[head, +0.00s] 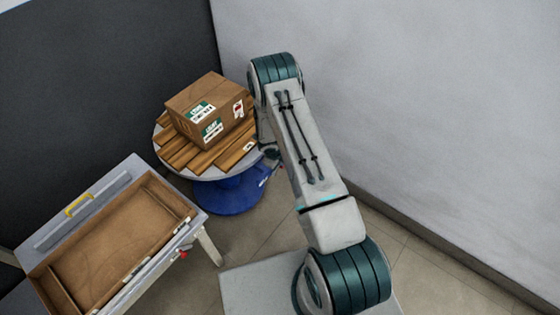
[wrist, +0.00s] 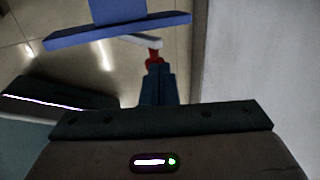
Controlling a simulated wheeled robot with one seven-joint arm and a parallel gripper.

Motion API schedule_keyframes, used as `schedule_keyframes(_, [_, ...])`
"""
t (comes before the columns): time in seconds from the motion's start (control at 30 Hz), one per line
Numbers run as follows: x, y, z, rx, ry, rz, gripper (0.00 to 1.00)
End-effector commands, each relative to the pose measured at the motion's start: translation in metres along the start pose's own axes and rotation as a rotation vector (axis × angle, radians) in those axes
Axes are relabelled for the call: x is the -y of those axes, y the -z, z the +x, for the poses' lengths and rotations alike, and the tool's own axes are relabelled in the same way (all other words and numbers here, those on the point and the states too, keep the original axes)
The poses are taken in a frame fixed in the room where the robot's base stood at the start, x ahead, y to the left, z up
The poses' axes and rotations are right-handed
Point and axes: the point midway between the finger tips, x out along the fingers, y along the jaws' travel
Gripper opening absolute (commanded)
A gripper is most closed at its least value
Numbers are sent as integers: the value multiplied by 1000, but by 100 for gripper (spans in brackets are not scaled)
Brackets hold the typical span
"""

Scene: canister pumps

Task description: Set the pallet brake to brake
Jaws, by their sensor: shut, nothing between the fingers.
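The pallet stand is a round grey turntable (head: 180,170) on a blue base (head: 225,194), in the middle of the head view. In the wrist view, part of the blue structure (wrist: 115,31) shows at the top. A pale lever (wrist: 138,40) with a red end (wrist: 154,60) sticks out beside it; I take it to be the brake. My gripper (wrist: 157,70) is shut and empty, its fingertips right at the red end. I cannot tell if they touch. In the head view my arm hides most of the gripper. The brake's setting is not readable.
Wooden slats (head: 178,150) and a cardboard box (head: 210,108) lie on the turntable. A grey table with a brown tray (head: 118,240) stands at the lower left. A pale wall (head: 420,110) rises close on the right, with a dark wall behind.

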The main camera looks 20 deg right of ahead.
Motion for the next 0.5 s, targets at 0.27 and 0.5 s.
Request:
schedule_keyframes(0.27, [5, 0, -14, 0, 1, 0, 0])
schedule_keyframes(0.5, [5, 0, -15, 0, 1, -2, 0])
